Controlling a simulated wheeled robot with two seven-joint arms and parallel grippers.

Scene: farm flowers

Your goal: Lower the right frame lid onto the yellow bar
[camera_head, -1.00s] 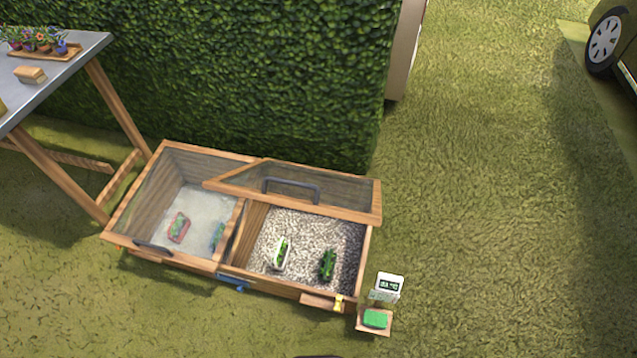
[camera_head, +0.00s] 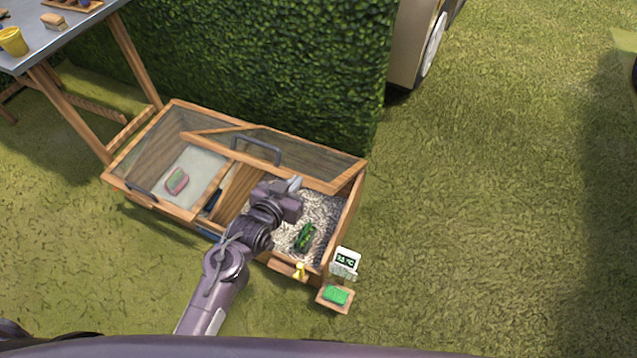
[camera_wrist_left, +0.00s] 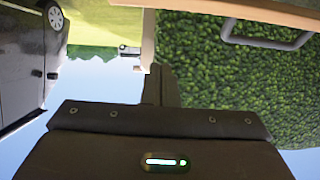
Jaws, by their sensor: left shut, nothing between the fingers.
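The right frame lid (camera_head: 315,182) is raised and tilted over the right compartment of the wooden cold frame, with a dark handle (camera_head: 257,149) on it. In the left wrist view, a handle (camera_wrist_left: 265,40) and a pale wooden rail (camera_wrist_left: 245,10) show at the top right. A small yellow piece (camera_head: 299,271), which may be the yellow bar, sits at the frame's front edge. My left gripper (camera_head: 295,184) is shut and empty, over the right compartment, just in front of the raised lid. Its closed fingers (camera_wrist_left: 160,85) also show in the left wrist view. My right gripper is out of view.
The left lid (camera_head: 150,160) is down over a compartment with a red-rimmed tray (camera_head: 177,181). A green plant (camera_head: 305,237) lies on gravel below my arm. A display (camera_head: 345,262) and green pad (camera_head: 336,295) stand at the front right corner. A hedge (camera_head: 270,60) is behind.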

